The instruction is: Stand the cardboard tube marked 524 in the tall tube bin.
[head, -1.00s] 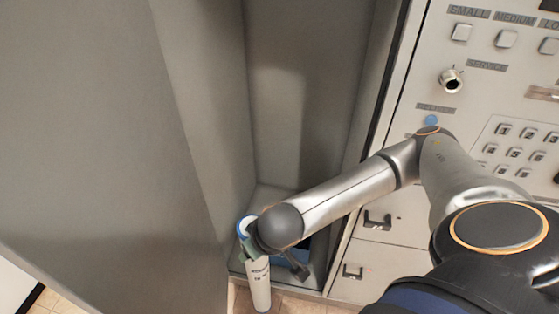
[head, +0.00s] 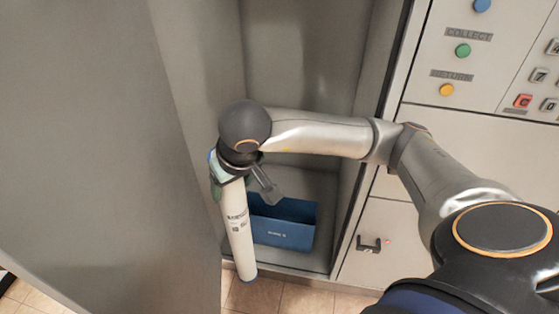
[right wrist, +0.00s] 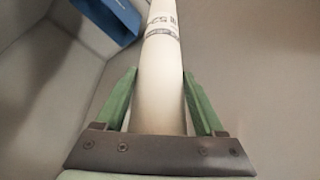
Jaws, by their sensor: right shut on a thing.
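The white cardboard tube (head: 238,235) has blue ends and dark printing, only partly readable. In the head view it hangs nearly upright, leaning slightly, at the mouth of an open grey locker. My right gripper (head: 217,180) is shut on the tube near its top end. In the right wrist view the green fingers (right wrist: 159,75) stand on either side of the tube (right wrist: 161,60). A blue open-topped box (head: 283,235) with a small label stands on the locker floor, right of and behind the tube. I cannot tell whether it is the tube bin. My left gripper is not in view.
A large grey door panel (head: 90,130) stands open at left. The locker's right wall (head: 365,130) borders a panel with buttons and keys (head: 470,60). A small door with a dark handle (head: 369,244) is below. The blue box also shows in the right wrist view (right wrist: 112,18).

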